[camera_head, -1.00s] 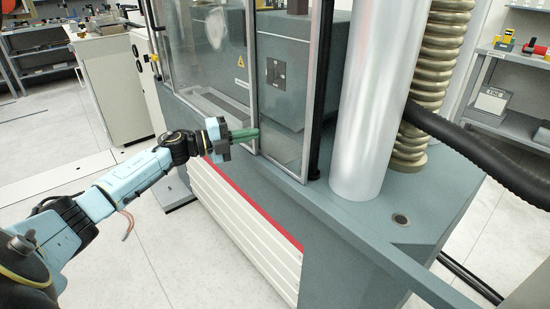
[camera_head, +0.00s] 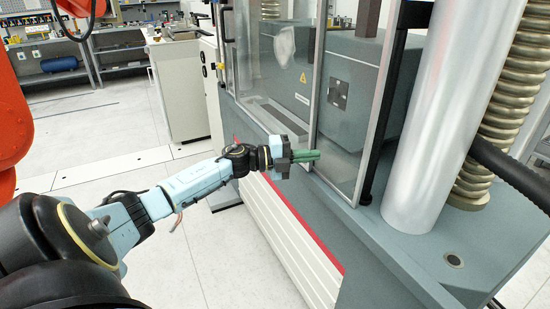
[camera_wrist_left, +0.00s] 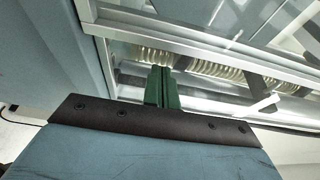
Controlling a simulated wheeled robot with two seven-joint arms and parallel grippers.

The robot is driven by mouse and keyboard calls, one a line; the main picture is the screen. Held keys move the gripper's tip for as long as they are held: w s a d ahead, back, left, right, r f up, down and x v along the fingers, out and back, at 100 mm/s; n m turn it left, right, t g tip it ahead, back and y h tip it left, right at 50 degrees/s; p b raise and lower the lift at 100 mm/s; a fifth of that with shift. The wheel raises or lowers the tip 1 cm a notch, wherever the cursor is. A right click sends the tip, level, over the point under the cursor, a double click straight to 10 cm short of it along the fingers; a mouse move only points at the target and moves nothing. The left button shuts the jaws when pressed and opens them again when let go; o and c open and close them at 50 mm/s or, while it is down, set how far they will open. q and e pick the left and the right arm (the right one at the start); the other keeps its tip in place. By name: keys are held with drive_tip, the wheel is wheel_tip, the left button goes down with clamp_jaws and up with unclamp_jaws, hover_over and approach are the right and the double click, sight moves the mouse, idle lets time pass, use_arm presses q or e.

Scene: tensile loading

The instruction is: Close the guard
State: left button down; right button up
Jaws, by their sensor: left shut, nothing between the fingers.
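The guard is a set of clear panels in grey metal frames on the front of the testing machine. Its left panel (camera_head: 262,75) and right panel (camera_head: 345,165) meet at an upright frame bar. My left gripper (camera_head: 318,155) has green fingers, shut and empty, at the lower part of that bar. I cannot tell whether the fingertips touch it. In the left wrist view, the shut fingers (camera_wrist_left: 162,85) point at a metal frame rail (camera_wrist_left: 190,45), with coils visible beyond. My right gripper is not in view.
A thick silver column (camera_head: 455,110) and a ribbed bellows (camera_head: 510,110) stand right of the guard. The machine base (camera_head: 400,265) juts out below. An orange-red structure (camera_head: 14,120) is at the left edge. Open floor (camera_head: 120,195) lies left of the machine.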

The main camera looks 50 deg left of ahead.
use_arm(q)
drive_tip(key=shift+s+d+p, duration=0.2)
drive_tip(key=shift+d+p, duration=0.2)
drive_tip(key=shift+d, duration=0.35)
drive_tip(key=p+v, duration=0.1)
drive_tip(key=v, duration=0.9)
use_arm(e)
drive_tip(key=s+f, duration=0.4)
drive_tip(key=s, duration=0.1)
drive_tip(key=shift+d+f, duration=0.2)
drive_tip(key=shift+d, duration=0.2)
